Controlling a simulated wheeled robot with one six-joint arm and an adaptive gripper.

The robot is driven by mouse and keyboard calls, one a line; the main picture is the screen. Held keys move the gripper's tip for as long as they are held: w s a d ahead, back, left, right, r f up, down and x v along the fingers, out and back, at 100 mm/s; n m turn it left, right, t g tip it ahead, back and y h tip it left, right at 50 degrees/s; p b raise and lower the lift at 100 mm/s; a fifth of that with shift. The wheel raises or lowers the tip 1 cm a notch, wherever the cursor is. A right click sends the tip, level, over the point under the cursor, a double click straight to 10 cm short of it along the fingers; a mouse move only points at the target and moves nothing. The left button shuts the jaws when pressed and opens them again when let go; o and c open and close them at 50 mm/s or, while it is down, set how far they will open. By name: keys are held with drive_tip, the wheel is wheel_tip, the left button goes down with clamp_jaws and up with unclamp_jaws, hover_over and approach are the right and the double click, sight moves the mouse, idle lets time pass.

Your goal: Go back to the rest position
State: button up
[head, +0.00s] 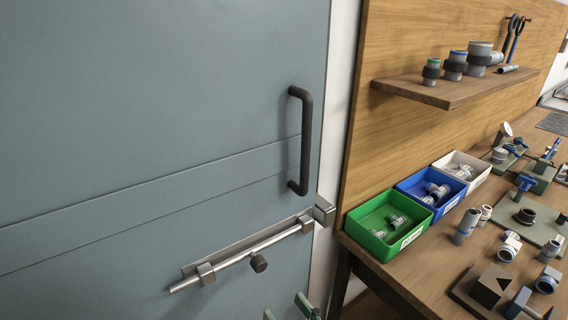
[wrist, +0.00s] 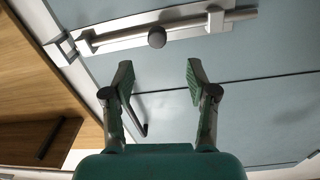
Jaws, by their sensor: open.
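My gripper (head: 288,308) shows only its green fingertips at the bottom edge of the head view, below the door bolt. In the wrist view my gripper (wrist: 160,82) is open, its two green-padded fingers wide apart with nothing held between them. The sliding bolt (head: 240,253) is a silver rod with a dark knob on the blue-grey door. In the wrist view the bolt (wrist: 188,27) lies beyond the fingertips, apart from them. I cannot tell whether the rod enters the keeper (head: 324,210).
A dark door handle (head: 305,140) stands out above the bolt. To the right, a wooden bench carries green (head: 387,224), blue (head: 430,193) and white (head: 462,172) bins and several fittings. A shelf (head: 455,88) juts out above them. The door front is otherwise clear.

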drive_tip(key=s+d+f+m+h, duration=0.4)
drive_tip(key=s+d+f+h, duration=0.2)
drive_tip(key=s+d+f, duration=0.6)
drive_tip(key=s+d+f+h, duration=0.1)
drive_tip(key=s+d, duration=0.1)
drive_tip(key=s, duration=0.6)
drive_tip(key=s+d+f+h, duration=0.1)
drive_tip(key=s+d+h, duration=0.1)
drive_tip(key=s, duration=0.7)
drive_tip(key=shift+s+d+f+m+h, duration=0.25)
drive_tip(key=shift+d+f+m+h, duration=0.05)
drive_tip(key=shift+d, duration=0.35)
drive_tip(key=c, duration=0.3)
